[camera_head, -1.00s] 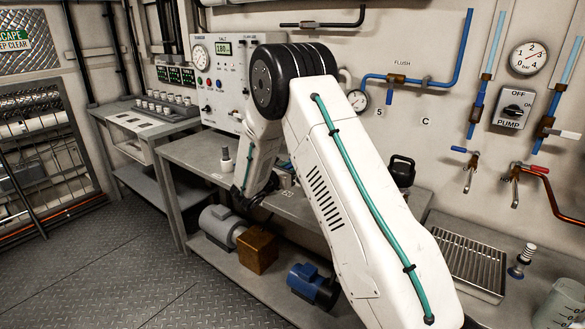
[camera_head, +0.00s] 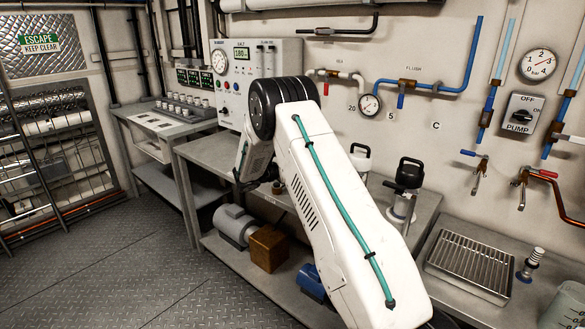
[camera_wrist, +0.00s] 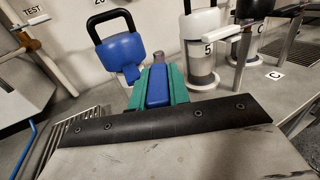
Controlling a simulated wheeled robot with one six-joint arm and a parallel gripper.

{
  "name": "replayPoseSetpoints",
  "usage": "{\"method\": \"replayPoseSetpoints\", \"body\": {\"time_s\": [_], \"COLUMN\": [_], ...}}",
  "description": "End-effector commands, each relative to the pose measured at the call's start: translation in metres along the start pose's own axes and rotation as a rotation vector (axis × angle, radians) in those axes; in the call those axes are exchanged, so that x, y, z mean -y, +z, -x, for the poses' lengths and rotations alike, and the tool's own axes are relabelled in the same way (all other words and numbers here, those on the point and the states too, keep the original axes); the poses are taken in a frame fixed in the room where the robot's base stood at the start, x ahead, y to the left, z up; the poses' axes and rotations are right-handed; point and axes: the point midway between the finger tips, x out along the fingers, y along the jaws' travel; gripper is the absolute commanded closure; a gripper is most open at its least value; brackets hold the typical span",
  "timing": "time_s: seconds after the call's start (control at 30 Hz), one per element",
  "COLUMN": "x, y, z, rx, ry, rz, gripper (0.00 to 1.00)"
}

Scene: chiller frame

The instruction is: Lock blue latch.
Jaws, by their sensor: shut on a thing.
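In the wrist view, my gripper (camera_wrist: 166,66) has green jaws shut around a blue bar (camera_wrist: 157,86), which I take for the blue latch. Its far end is hard to make out. Just beyond and to the left is a blue housing head (camera_wrist: 122,54) with a black loop handle. In the head view, my arm hides the blue housing and most of my gripper, so the latch does not show there.
In the head view, a slatted tray (camera_head: 470,262) lies at the right. The floor (camera_head: 150,270) at the left is clear.

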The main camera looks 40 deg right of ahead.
Motion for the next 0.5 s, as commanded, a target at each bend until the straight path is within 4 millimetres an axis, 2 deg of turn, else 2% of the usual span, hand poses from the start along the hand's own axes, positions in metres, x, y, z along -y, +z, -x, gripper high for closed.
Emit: {"method": "replayPoseSetpoints", "body": {"time_s": [0.43,0.47,0.5], "x": [-0.0027,-0.0027,-0.0027], "y": [0.0005,0.0005,0.0005], "z": [0.0004,0.0005,0.0006], "rx": [-0.002,-0.002,-0.002], "ry": [-0.046,-0.046,-0.046], "rz": [0.0,0.0,0.0], "gripper": [1.0,0.79,0.68]}}
